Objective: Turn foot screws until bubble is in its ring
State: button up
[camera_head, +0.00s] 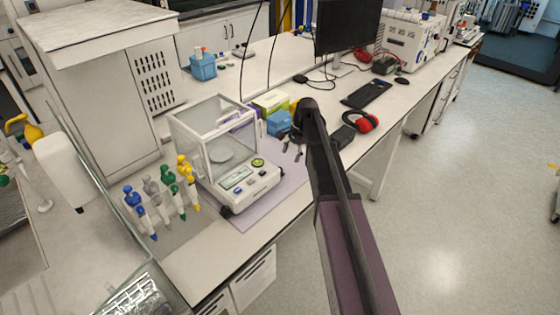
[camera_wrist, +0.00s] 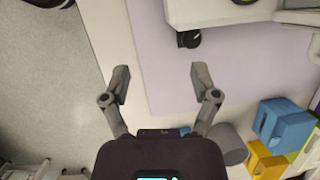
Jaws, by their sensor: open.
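A white balance (camera_head: 252,188) with a clear glass draft shield (camera_head: 214,135) stands on a lavender mat (camera_head: 262,210). A small round green-yellow spot (camera_head: 258,162), which looks like its bubble level, is on its front panel; the bubble is too small to make out. A black foot screw (camera_head: 226,211) shows at its front left corner. In the wrist view, a black foot screw (camera_wrist: 188,39) with a light mark sits by the balance's white edge (camera_wrist: 222,12). My gripper (camera_wrist: 160,80) is open and empty over the mat and bench edge, apart from that screw. It also shows right of the balance (camera_head: 292,150).
Blue (camera_head: 279,123) and yellow (camera_head: 271,102) boxes stand behind the balance. Several pipettes (camera_head: 165,190) stand to its left. Open floor (camera_head: 450,190) is at right.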

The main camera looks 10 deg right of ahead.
jog(key=w+d+r+m+y+p, duration=0.1)
jog(key=w+d+r+m, duration=0.1)
jog(key=w, duration=0.4)
jog(key=shift+r+m, duration=0.25)
jog(key=shift+m, duration=0.15)
jog(key=shift+f, duration=0.2)
jog(key=b+x, duration=1.2)
jog(key=x, duration=0.1)
jog(key=shift+s+f, duration=0.1)
jog(key=shift+f, duration=0.1)
dwell(0.5)
grip_shut()
